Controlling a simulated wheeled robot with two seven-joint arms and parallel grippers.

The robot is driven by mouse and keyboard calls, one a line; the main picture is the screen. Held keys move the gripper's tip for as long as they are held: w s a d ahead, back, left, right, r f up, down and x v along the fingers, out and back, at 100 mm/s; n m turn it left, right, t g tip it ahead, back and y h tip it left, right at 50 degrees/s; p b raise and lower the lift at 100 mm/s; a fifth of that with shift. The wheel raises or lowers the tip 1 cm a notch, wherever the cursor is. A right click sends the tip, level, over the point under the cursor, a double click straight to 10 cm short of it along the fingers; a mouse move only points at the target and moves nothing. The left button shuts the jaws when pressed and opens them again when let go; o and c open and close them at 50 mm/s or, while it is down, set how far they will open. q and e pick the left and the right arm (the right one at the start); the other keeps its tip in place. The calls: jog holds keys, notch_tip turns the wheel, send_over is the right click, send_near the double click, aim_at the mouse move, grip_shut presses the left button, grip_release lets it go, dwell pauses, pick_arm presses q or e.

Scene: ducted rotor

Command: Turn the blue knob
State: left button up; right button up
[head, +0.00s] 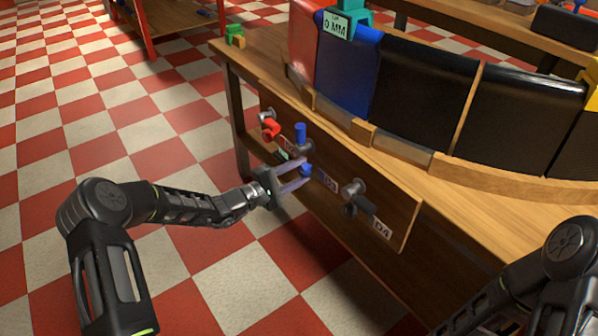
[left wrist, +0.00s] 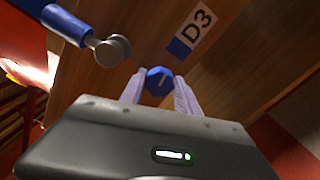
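A small blue knob (head: 305,170) sits on the wooden front panel beside a label. In the left wrist view the knob (left wrist: 159,81) shows a light line on its face, near the D3 label (left wrist: 192,32) with its blue patch. My left gripper (head: 306,171) reaches the panel from the left. Its two pale fingers (left wrist: 159,88) stand open, one on each side of the knob, with narrow gaps showing. The fingers partly hide the knob in the head view. My right gripper is out of view; only part of my right arm shows.
A blue lever handle (head: 300,133) on a grey pivot is just above the knob. A red lever (head: 270,129) is to its left and a dark lever (head: 358,203) to its right. Bins, one blue (head: 345,75), stand on the bench top (head: 262,65). Checkered floor is open at left.

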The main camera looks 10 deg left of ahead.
pick_arm(q)
jog(key=o, duration=0.4)
jog(key=p+v, duration=0.1)
jog(key=v, duration=0.7)
jog(key=shift+p, duration=0.4)
